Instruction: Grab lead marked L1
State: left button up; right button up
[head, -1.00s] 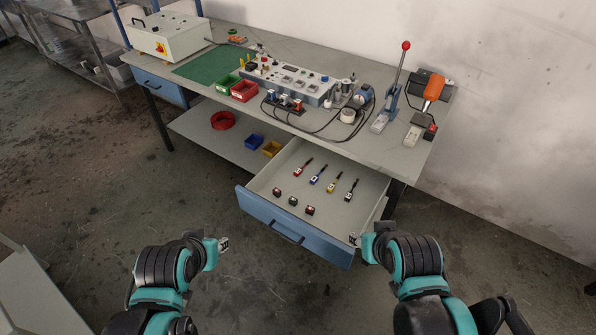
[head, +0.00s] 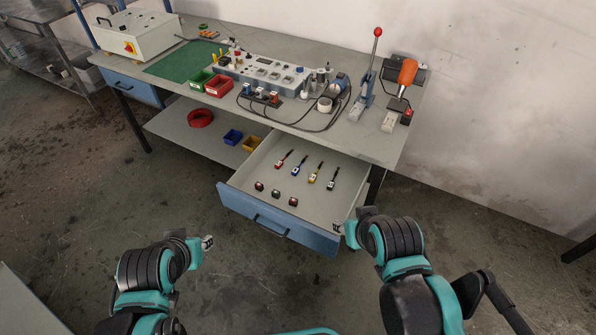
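The open drawer (head: 237,193) of the workbench holds a row of leads: a red lead (head: 284,159), a blue lead (head: 299,165), a yellow lead (head: 315,173) and a black lead (head: 332,178). They lie apart from each other, each with a small pale tag. The markings are too small to read, so I cannot tell which is L1. My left gripper (head: 208,242) is left of the drawer and apart from the leads. My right gripper (head: 338,228) is by the drawer's front right corner, apart from the leads. Both look empty; their finger opening is unclear.
Three small dark pieces (head: 276,195) lie in the drawer's front part. The workbench (head: 376,142) carries a grey device (head: 255,72), red bin (head: 219,86), lever press (head: 367,80) and cables. A lower shelf (head: 180,130) holds bins and a red coil. Floor between my arms is clear.

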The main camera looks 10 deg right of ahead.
aim_at(279, 164)
jog(key=i+j+z, duration=0.2)
jog(key=i, duration=0.55)
jog(key=l+z, duration=0.1)
jog(key=l, duration=0.35)
jog(key=i+l, duration=0.1)
jog(key=l, duration=0.35)
jog(key=i+l+z, duration=0.15)
jog(key=l, duration=0.3)
jog(key=k, duration=0.05)
